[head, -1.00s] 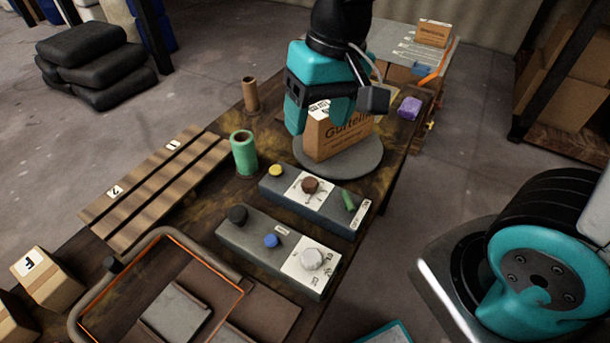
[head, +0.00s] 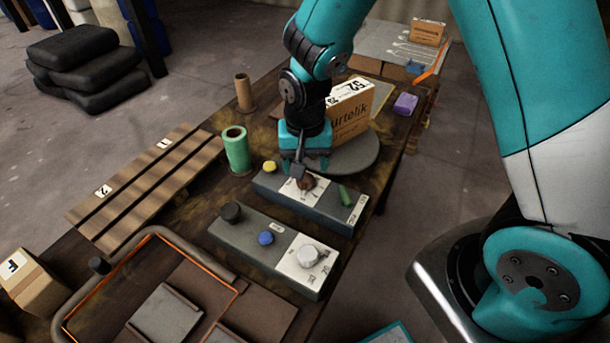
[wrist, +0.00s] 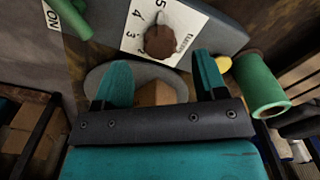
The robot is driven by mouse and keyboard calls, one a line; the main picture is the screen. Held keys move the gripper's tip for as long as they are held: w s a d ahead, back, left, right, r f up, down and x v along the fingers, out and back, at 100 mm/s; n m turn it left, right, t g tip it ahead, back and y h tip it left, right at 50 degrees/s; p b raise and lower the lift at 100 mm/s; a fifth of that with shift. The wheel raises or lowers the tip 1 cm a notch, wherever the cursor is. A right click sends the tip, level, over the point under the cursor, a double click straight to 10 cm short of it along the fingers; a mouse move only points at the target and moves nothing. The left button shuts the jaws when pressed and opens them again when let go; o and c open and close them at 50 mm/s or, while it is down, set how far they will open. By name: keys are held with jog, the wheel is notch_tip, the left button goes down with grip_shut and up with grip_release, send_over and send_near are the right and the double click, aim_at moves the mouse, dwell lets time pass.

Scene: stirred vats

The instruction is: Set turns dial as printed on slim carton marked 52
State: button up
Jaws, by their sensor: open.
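The slim carton marked 52 (head: 352,112) stands upright on a round grey turntable (head: 358,160). The far control box (head: 330,208) has a brown dial on a white plate, a yellow button and a green switch. The brown dial (head: 306,182) also shows in the wrist view (wrist: 160,42), on a plate with the numbers 3, 4 and 5 legible and other lettering too small to read surely. My gripper (head: 303,165) is above and just behind this dial. Its two fingers are apart with nothing between them in the wrist view (wrist: 158,80), and the dial lies beyond the fingertips.
A nearer control box (head: 250,238) has a black knob, a blue button and a white dial (head: 308,256). A green roll (head: 237,152) and a brown tube (head: 244,92) stand to the left. A purple block (head: 405,103) lies right of the turntable. A rimmed tray (head: 190,246) fills the front left.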

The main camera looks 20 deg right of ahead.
aim_at(305, 178)
jog(key=shift+f, duration=2.1)
jog(key=c, duration=0.9)
jog(key=n+p, duration=0.1)
jog(key=n, duration=0.3)
jog(key=shift+r, duration=0.1)
jog(key=n+p, duration=0.1)
jog(key=n, duration=0.3)
jog(key=shift+n, duration=0.5)
